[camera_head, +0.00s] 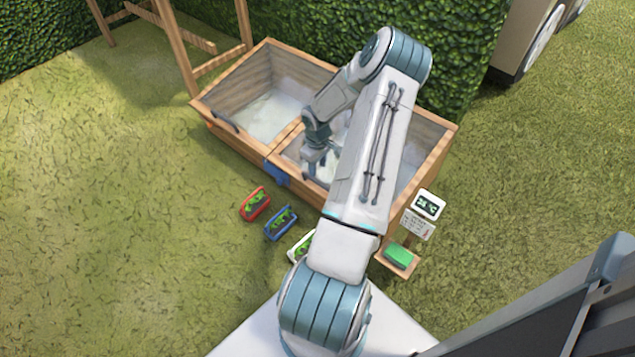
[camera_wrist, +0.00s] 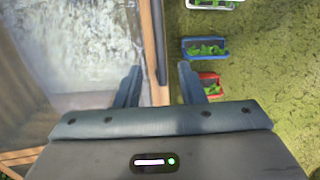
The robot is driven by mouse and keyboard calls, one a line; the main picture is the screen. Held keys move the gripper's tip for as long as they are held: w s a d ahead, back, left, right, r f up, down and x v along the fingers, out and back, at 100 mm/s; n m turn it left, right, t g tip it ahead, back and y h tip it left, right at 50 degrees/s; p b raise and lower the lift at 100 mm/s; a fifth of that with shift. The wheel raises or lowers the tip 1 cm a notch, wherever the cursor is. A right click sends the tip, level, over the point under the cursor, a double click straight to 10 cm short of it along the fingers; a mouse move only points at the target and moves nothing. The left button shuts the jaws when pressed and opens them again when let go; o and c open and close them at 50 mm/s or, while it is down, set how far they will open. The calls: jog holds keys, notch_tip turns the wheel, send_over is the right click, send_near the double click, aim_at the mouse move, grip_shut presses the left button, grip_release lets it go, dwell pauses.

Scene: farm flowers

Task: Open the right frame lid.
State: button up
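The cold frame is a wooden box with two glazed halves. The right lid (camera_head: 432,147) looks closed, its pane partly hidden behind my arm in the head view. In the wrist view its wooden front edge (camera_wrist: 149,50) runs up the picture, with a dark bar handle (camera_wrist: 160,45) along it. My gripper (camera_head: 316,160) is over the right half near the front edge. In the wrist view my gripper (camera_wrist: 158,75) is open, one finger on each side of the handle's near end in the picture. I cannot tell whether the fingers touch anything.
The left lid (camera_head: 228,97) looks closed. A blue part (camera_head: 277,173) sits at the frame's front middle. Red (camera_head: 255,204), blue (camera_head: 281,222) and white (camera_head: 300,246) plant trays stand on the grass in front. A hedge is behind.

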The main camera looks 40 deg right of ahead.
aim_at(318, 181)
notch_tip(318, 181, down, 7)
jog(key=shift+f+b, duration=0.15)
jog(key=shift+b, duration=1)
grip_shut()
